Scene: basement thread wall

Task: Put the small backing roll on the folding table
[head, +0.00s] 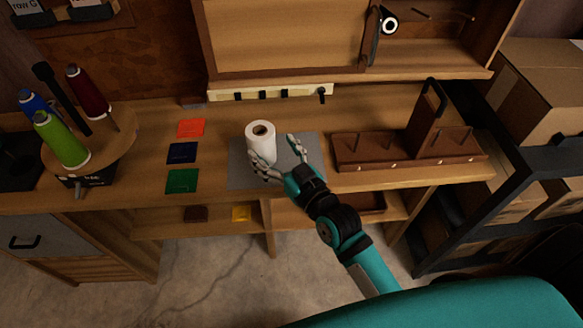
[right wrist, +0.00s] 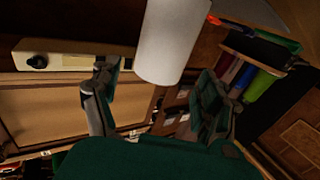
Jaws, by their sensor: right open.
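A white backing roll (head: 261,143) stands upright at a grey mat (head: 240,177) on the wooden bench. My right gripper (head: 273,150) is open, with one finger in front of the roll's lower left and the other to its right. The roll (right wrist: 172,40) also shows in the right wrist view, between the open fingers of the right gripper (right wrist: 155,90) and toward their far side; I cannot tell whether they touch it. My left gripper is not in view. I cannot identify a separate folding table.
Thread cones (head: 62,140) stand on a round wooden holder at left. Orange, navy and green squares (head: 182,181) lie beside the mat. A brown peg rack (head: 375,152) with an upright handle stands at right. A dark shelf with cardboard boxes (head: 540,85) is far right.

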